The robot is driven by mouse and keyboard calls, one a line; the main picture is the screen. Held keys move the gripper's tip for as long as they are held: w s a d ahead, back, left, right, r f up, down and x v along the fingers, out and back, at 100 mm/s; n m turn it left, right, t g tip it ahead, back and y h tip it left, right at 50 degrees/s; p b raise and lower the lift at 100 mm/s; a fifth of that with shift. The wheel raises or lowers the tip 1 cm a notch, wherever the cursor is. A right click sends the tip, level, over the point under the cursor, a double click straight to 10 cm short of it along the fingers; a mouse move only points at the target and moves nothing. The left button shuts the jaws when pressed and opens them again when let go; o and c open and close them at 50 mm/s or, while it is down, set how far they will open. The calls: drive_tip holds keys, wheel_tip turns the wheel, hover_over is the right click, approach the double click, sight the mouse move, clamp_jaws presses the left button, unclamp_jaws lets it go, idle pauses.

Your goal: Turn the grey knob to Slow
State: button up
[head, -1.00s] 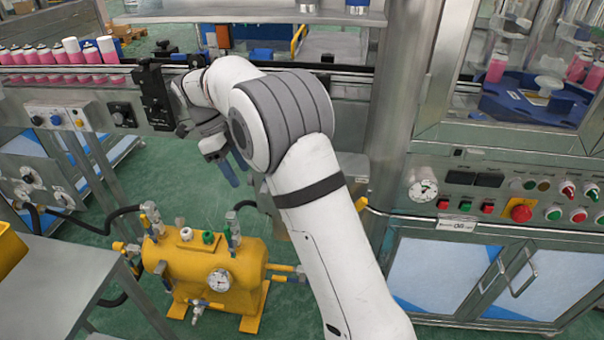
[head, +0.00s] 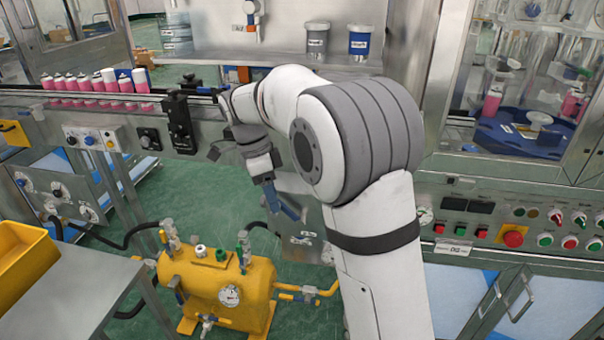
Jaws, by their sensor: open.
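A dark knob (head: 148,140) sits on a small dark plate on the front of the conveyor rail, left of my gripper. Its markings are too small to read, and I cannot tell whether it is the grey knob. Beside it on the left, a pale control box (head: 92,138) carries a dark, a blue and a yellow control. My gripper (head: 281,203) has blue fingertips, points down and is open and empty. It hangs in front of the conveyor, to the right of the knob and apart from it.
Pink cans (head: 100,83) stand in a row on the conveyor (head: 60,103). A black bracket (head: 180,122) juts up just right of the knob. A yellow tank (head: 215,285) with hoses stands below. A grey table (head: 75,290) is at lower left. A button panel (head: 500,225) is at right.

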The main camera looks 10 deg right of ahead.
drive_tip(key=s+d+r+n+t+y+p, duration=0.1)
drive_tip(key=s+d+r+n+p, duration=0.3)
drive_tip(key=s+d+r+n, duration=0.1)
drive_tip(key=shift+s+d+r+n, duration=0.45)
drive_tip(key=shift+s+r, duration=0.55)
drive_tip(key=shift+r, duration=0.2)
